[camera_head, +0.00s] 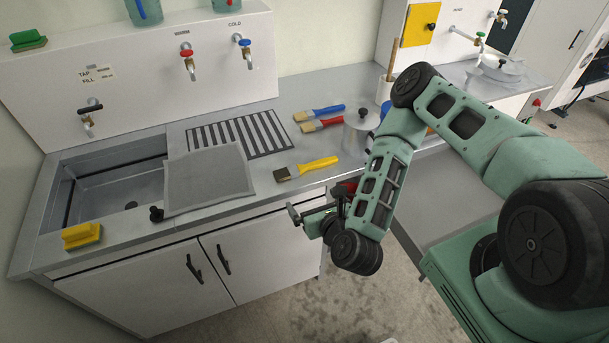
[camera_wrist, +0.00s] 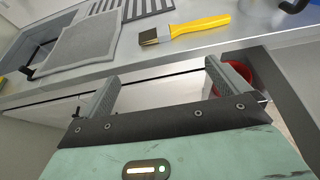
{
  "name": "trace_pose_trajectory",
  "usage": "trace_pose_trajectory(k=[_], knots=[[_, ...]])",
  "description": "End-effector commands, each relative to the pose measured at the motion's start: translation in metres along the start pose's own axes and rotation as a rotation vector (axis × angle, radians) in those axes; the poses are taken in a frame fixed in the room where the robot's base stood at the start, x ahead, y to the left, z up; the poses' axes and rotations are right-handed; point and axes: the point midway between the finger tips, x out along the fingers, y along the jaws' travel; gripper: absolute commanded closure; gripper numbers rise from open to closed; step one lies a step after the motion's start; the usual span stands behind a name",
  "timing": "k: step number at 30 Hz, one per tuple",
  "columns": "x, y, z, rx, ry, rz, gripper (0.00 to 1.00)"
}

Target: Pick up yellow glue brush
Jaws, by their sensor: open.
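The yellow glue brush (camera_head: 308,168) lies flat on the grey counter near its front edge, its dark bristles to the left and its yellow handle to the right. It also shows in the wrist view (camera_wrist: 190,28), at the top. My gripper (camera_head: 312,216) is in front of the counter edge, apart from the brush. In the wrist view my gripper (camera_wrist: 162,85) has its two fingers wide apart with nothing between them. The brush is beyond the fingertips.
A blue brush (camera_head: 322,113) and a red brush (camera_head: 322,125) lie behind. A grey mat (camera_head: 208,180) lies left, beside the sink (camera_head: 118,185). White cabinet doors (camera_head: 255,252) are below.

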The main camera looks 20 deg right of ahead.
Motion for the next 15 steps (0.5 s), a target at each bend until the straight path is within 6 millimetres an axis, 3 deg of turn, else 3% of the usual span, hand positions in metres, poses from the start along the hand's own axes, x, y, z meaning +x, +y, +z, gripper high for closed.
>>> trace_pose_trajectory(k=[1,9,15], knots=[[0.015,-0.001,-0.001,-0.004,-0.009,-0.005,0.0],[0.07,-0.001,0.0,-0.004,-0.007,-0.004,0.0],[0.092,-0.001,0.001,-0.002,-0.004,-0.003,0.0]])
